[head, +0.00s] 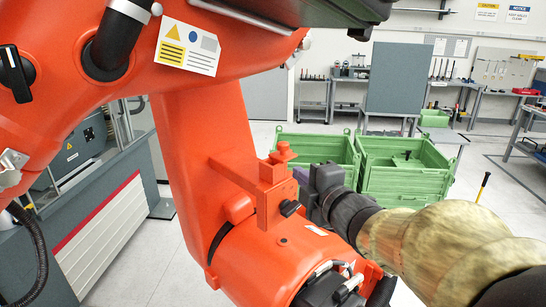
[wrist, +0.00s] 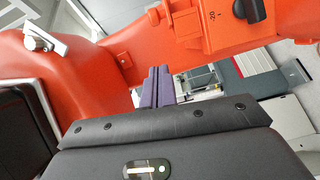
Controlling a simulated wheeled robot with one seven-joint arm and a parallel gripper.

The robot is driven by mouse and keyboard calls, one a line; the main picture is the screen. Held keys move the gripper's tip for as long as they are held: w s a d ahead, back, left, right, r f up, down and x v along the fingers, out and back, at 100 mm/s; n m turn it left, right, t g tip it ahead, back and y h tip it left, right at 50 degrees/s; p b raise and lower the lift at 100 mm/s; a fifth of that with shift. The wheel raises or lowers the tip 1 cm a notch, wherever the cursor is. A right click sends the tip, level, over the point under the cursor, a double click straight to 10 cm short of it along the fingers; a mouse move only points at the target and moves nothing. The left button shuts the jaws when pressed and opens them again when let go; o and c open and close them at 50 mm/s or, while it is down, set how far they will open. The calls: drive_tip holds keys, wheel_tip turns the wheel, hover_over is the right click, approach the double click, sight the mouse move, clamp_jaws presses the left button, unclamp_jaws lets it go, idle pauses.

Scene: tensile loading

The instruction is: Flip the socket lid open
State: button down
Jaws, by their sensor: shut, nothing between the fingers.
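A large orange industrial robot (head: 190,140) fills the left and middle of the head view. A small orange fitting with a cap-like top (head: 272,185) sits on it, with a black knob (head: 289,208) below. I cannot tell for certain which part is the socket lid. My gripper (wrist: 157,72) shows in the wrist view as two purple fingers pressed together, shut and empty. They point toward the orange body; contact is not clear. In the head view my gripper (head: 301,177) is just right of the fitting, partly hidden behind it.
In the wrist view a silver latch (wrist: 42,38) is on the orange body at left. Green crates (head: 410,165) stand on the floor behind my arm. A grey cabinet with a red stripe (head: 100,240) is at left. Workbenches line the back wall; floor at right is mostly open.

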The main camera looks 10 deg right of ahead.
drive_tip(key=shift+r, duration=0.1)
drive_tip(key=shift+w+a, duration=0.1)
drive_tip(key=p, duration=0.3)
approach(283, 150)
drive_tip(key=w+a, duration=0.3)
drive_tip(key=a, duration=0.2)
drive_tip(key=w+d+p, duration=0.2)
drive_tip(key=w, duration=0.1)
drive_tip(key=shift+w+d+r, duration=0.15)
drive_tip(key=shift+w+r, duration=0.05)
drive_tip(key=shift+w, duration=0.1)
